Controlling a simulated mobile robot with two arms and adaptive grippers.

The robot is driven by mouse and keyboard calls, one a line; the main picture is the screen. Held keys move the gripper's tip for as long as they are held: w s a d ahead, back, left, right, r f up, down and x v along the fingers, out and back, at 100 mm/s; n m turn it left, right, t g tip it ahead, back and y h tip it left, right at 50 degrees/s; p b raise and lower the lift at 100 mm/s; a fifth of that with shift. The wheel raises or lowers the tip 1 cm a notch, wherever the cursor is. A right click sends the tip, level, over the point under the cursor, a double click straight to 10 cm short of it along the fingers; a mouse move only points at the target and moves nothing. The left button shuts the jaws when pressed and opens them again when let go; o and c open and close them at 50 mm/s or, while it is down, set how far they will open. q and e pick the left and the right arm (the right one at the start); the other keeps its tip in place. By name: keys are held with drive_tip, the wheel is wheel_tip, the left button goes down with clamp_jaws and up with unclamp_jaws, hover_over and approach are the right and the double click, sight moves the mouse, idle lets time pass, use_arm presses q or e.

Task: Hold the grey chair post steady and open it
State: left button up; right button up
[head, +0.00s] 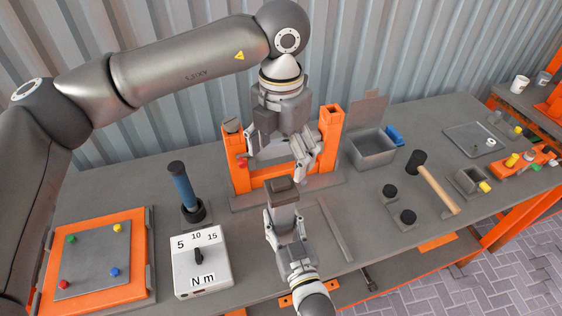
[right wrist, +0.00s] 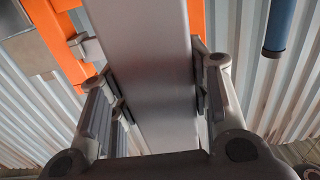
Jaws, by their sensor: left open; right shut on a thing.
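The grey chair post (head: 281,187) is upright at the middle of the bench, with its dark top end showing, in front of an orange fixture (head: 240,178). In the right wrist view the post (right wrist: 155,75) runs as a broad grey bar between the fingers. My right gripper (head: 284,212) comes in from the front and is shut on the post, a finger on each side. My left gripper (head: 277,164) points down behind the post, at the fixture. Its fingers are spread wide, with no post between them. The post's lower part is hidden in the head view.
A white torque box (head: 202,262) and a blue-handled tool (head: 183,190) stand to the left, beside an orange-framed panel (head: 140,285). A corrugated wall stands behind.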

sight(281, 181)
use_arm(q)
wheel_tip(281, 181, down, 8)
drive_tip(key=m, duration=0.6)
drive_tip(key=shift+f+m, duration=0.1)
drive_tip(key=shift+m, duration=0.3)
idle(0.4)
drive_tip(key=c, duration=1.2)
drive_tip(key=shift+r, duration=0.25)
drive_tip(key=shift+r, duration=0.95)
